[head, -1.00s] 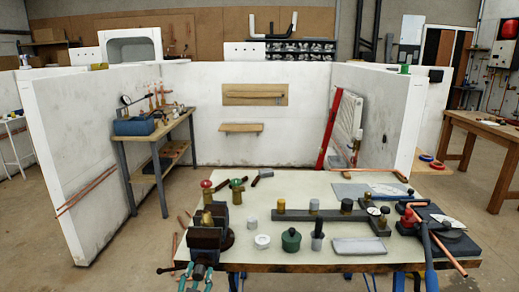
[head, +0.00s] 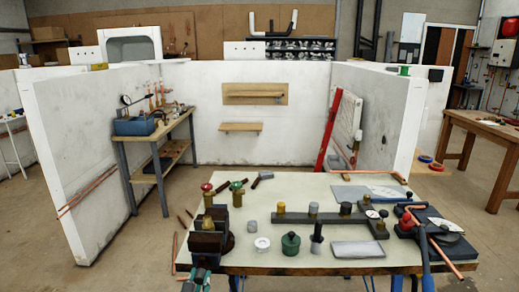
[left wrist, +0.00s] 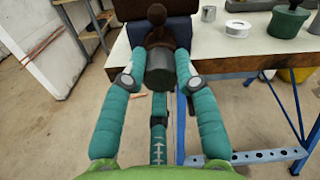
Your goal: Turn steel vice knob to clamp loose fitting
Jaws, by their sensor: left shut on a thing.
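The dark vice (head: 209,240) stands at the front left corner of the worktable, with a brass fitting (head: 208,222) upright at its jaws. In the left wrist view the grey steel vice knob (left wrist: 160,72) sticks out from the vice body (left wrist: 155,10). My left gripper (left wrist: 155,82) has its teal fingers on either side of the knob and is shut on it. In the head view the gripper (head: 196,273) is at the bottom edge, in front of the vice, and covers the knob. I cannot see how tightly the fitting sits. My right gripper is not in view.
On the worktable (head: 290,195), right of the vice, are a white ring (head: 262,244), a green pot (head: 291,243) and a dark rack (head: 325,222). Red and green valves (head: 237,192) stand behind the vice. A blue table leg shows below (left wrist: 181,120).

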